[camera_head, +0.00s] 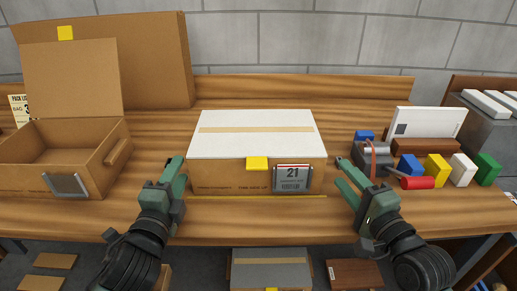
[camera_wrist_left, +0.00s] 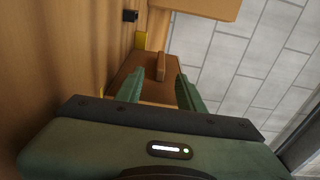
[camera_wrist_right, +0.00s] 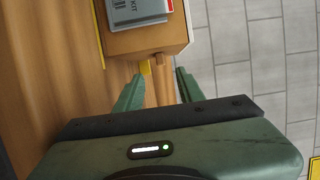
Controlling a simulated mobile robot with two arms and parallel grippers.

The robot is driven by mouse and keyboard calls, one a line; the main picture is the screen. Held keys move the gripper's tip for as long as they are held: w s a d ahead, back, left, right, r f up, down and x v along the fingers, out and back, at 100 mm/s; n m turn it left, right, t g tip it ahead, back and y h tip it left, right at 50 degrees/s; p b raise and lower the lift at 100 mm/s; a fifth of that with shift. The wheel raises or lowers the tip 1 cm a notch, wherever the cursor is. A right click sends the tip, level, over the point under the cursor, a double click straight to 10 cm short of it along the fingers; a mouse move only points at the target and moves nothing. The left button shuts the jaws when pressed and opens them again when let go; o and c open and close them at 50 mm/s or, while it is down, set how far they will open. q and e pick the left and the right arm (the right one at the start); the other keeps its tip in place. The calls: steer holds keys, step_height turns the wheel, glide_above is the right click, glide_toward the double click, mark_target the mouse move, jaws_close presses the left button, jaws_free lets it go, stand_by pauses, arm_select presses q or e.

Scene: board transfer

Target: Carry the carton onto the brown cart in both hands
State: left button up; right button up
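The closed carton (camera_head: 218,178) sits on the wooden workbench (camera_head: 225,212), with a pale lid, tape, a yellow tab and a grey label marked 21. My left gripper (camera_head: 174,172) is at its left end, my right gripper (camera_head: 341,172) at its right end. The left wrist view shows the carton's end (camera_wrist_left: 133,72) and a handle (camera_wrist_left: 161,66) ahead of open fingers. The right wrist view shows a handle on the carton's end (camera_wrist_right: 158,62) near the tips of open fingers. Neither gripper is shut on it. I cannot make out a brown cart.
An open cardboard box (camera_head: 88,172) stands at the left. Coloured blocks (camera_head: 436,169), a red cylinder (camera_head: 418,183) and a grey device (camera_head: 374,157) lie at the right. A grey-topped box (camera_head: 270,270) and a brown piece (camera_head: 354,273) are below the bench's front edge.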

arm_select(q)
steer(key=shift+s, duration=0.2)
arm_select(e)
steer(key=shift+s, duration=0.2)
